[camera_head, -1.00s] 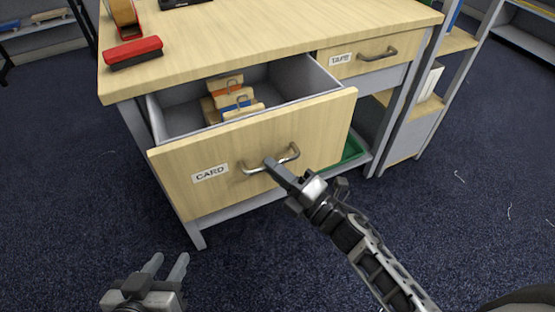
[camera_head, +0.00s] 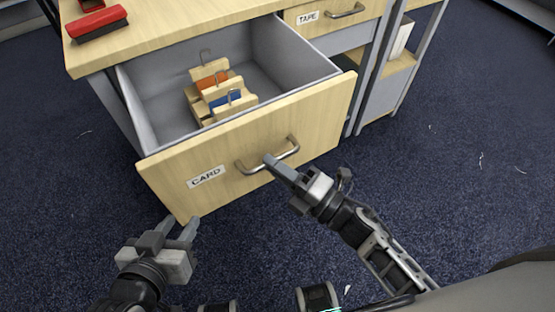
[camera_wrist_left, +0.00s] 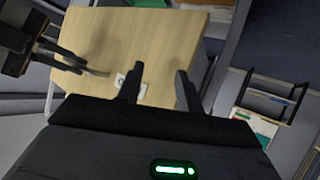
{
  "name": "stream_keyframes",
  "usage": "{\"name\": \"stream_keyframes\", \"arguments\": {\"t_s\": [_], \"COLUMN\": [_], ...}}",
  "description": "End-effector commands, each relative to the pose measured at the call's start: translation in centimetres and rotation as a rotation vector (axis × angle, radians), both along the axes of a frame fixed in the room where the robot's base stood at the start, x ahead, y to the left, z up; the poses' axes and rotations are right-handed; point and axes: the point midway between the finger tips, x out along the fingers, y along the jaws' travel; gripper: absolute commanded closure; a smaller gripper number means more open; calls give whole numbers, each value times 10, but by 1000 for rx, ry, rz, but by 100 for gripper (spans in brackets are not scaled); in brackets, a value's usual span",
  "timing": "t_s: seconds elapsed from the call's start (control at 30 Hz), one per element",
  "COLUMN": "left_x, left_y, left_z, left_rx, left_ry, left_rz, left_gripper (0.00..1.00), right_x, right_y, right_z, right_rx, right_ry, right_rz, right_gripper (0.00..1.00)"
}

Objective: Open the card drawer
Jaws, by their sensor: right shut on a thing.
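The card drawer (camera_head: 225,160) has a wooden front with a CARD label (camera_head: 206,176) and a metal bar handle (camera_head: 285,153). It stands well out from the desk, with its grey inside showing. My right gripper (camera_head: 271,161) is shut on the handle near its middle. My left gripper (camera_head: 186,229) hangs empty below the left end of the drawer front, its two fingers apart. In the left wrist view its fingers (camera_wrist_left: 158,85) are spread, with the wooden front (camera_wrist_left: 150,45) beyond them.
Wooden blocks with hooks and orange and blue pieces (camera_head: 222,95) sit in the drawer. A shut TAPE drawer (camera_head: 335,14) is at upper right. A red stapler (camera_head: 96,24) lies on the desktop (camera_head: 170,28).

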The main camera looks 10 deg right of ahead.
Motion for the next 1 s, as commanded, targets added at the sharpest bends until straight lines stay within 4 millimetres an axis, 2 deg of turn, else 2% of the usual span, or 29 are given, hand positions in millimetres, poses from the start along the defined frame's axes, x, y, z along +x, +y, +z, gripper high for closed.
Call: {"name": "stream_keyframes", "arguments": {"t_s": [0.27, 0.3, 0.37, 0.83, 1.0], "left_x": [0, 1, 1, 1, 1], "left_y": [0, 0, 0, 0, 0], "left_z": [0, 0, 0, 0, -1], "left_rx": [1, 0, 0, 1, 1], "left_ry": [0, -1, -1, -2, -2], "left_rz": [1, 1, 1, 1, 1], "left_gripper": [64, 64, 64, 64, 64], "right_x": [0, 0, 0, 0, -10], "right_y": [-1, -1, -1, -1, -10], "right_z": [0, 0, 0, 0, -4], "right_rx": [-1, -1, -1, -1, -1], "right_ry": [-1, -1, -1, -1, 3], "right_rz": [-1, -1, -1, -1, -1], "right_gripper": [100, 84, 67, 67, 67]}}
